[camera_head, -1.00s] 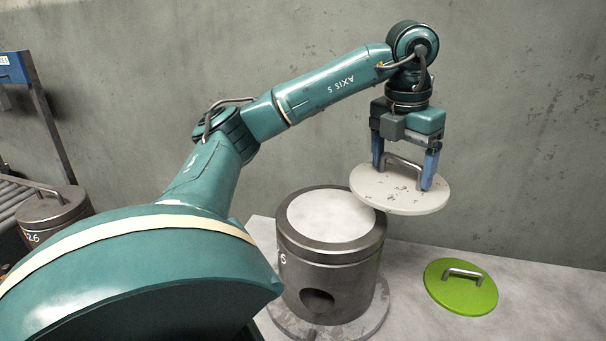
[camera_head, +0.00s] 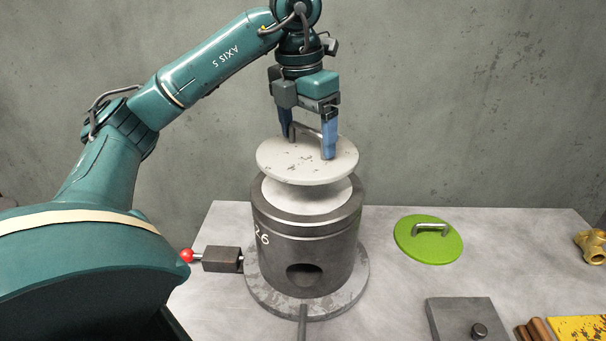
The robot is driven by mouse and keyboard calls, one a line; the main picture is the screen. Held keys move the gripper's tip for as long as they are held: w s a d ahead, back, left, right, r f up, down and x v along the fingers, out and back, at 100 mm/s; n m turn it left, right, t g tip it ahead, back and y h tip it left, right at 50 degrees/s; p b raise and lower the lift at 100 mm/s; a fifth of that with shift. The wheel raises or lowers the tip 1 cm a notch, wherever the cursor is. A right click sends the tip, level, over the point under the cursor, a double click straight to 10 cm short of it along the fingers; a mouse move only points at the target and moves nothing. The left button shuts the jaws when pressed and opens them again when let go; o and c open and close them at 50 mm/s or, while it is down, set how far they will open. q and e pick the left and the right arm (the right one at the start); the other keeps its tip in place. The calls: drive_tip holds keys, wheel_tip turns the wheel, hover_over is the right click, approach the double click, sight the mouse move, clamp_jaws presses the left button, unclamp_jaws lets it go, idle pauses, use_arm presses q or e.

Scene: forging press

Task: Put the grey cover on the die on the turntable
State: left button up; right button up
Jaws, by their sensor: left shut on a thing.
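The grey cover (camera_head: 300,172) is a pale, worn disc with a bar handle on top. My left gripper (camera_head: 308,143), with blue fingers, is shut on that handle and holds the cover level above the die. The die (camera_head: 318,245) is a dark cylinder marked 26, with a pale top face and a round hole low in its front. It stands upright on the turntable (camera_head: 350,292), a round grey plate on the table. A gap shows between cover and die; the cover hides part of the die's top. My right gripper is not in view.
A green cover (camera_head: 428,245) with a bar handle lies on the table to the right. A dark block with a red knob (camera_head: 220,259) sits left of the turntable. A grey plate (camera_head: 462,322), brass fitting (camera_head: 592,246) and yellow piece (camera_head: 580,328) lie at right.

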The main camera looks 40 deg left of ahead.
sight(305, 150)
use_arm(q)
drive_tip(key=shift+f, duration=2.9)
drive_tip(key=shift+b, duration=0.3)
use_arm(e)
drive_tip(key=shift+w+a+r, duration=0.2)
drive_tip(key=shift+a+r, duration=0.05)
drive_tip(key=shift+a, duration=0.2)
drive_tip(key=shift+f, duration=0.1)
